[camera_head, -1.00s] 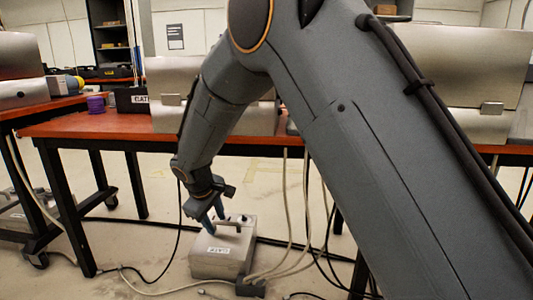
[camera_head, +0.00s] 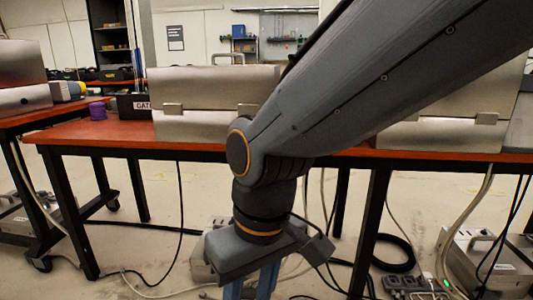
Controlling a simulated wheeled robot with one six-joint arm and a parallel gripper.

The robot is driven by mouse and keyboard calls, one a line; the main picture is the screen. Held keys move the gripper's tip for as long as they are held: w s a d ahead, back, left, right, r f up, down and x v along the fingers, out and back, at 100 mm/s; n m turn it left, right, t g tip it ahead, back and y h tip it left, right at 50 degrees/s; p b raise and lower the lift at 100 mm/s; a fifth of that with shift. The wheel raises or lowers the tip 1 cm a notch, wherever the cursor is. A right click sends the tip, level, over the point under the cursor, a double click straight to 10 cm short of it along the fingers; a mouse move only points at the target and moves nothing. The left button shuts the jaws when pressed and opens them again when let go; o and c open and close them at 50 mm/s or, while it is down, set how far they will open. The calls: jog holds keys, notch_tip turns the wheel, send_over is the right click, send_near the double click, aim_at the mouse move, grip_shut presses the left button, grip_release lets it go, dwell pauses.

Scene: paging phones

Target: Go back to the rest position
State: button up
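My gripper (camera_head: 250,289) hangs at the bottom of the head view, pointing down in front of the table. Its two blue fingers stand apart with a gap between them; their tips are cut off by the lower edge. I see nothing held between the visible parts. My arm comes in from the upper right and bends down at the elbow in front of the table edge. A grey box (camera_head: 198,262) on the floor is mostly hidden behind the gripper.
The red-topped table (camera_head: 100,130) carries a metal case (camera_head: 205,127), a second metal case (camera_head: 450,134) and a purple spool (camera_head: 97,107). Another grey box (camera_head: 485,265) and a power strip (camera_head: 410,284) are on the floor at right. Cables hang beneath.

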jog(key=s+d+r+m+p, duration=0.2)
jog(key=d+r+p, duration=0.9)
jog(key=p, duration=0.8)
jog(key=s+d+r+m+h+p, duration=0.1)
jog(key=d+r+m+p, duration=0.4)
jog(key=d+r+p, duration=0.6)
notch_tip(320, 180, up, 7)
jog(key=s+p, duration=0.1)
jog(key=p, duration=0.7)
